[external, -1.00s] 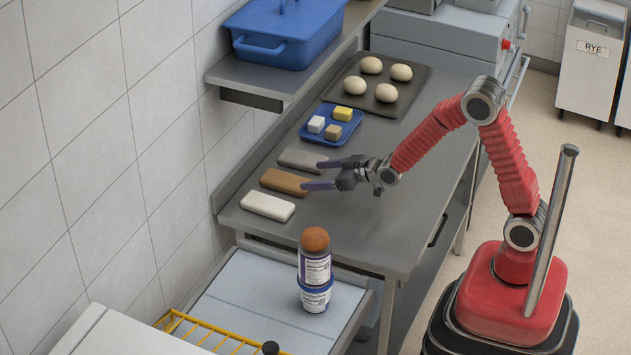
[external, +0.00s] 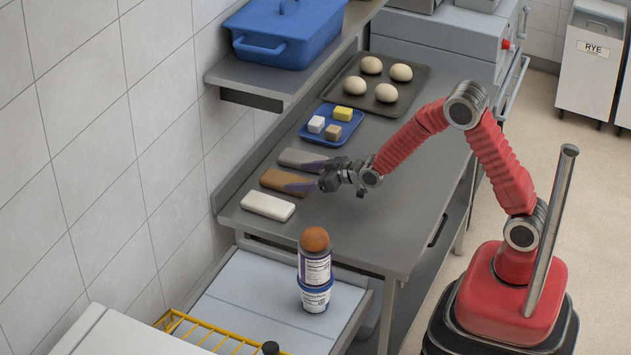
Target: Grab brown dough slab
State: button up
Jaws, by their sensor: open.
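The brown dough slab (external: 280,179) lies flat on the grey metal counter, between a grey-beige slab (external: 297,157) behind it and a white slab (external: 268,206) in front of it. My gripper (external: 302,176) is open, its two dark fingers pointing left. The nearer finger overlaps the right end of the brown slab in the picture, and the farther finger is by the right end of the grey-beige slab. I cannot tell whether either finger touches a slab. The brown slab's right end is partly hidden by the finger.
A blue tray (external: 325,139) with small cubes and a dark baking tray (external: 425,77) with dough balls stand farther back. A shelf (external: 335,60) with a blue bin (external: 283,32) overhangs the back left. Stacked containers (external: 314,272) stand at the front. The counter's right part is clear.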

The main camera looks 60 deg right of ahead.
aim_at(287, 179)
jog(key=shift+x, duration=2.4)
jog(key=shift+s+f, duration=0.15)
jog(key=shift+f, duration=0.05)
jog(key=shift+c, duration=0.2)
jog(key=c, duration=1.4)
jog(key=shift+r, duration=0.15)
notch_tip(287, 179, up, 10)
jog(key=shift+f, duration=0.1)
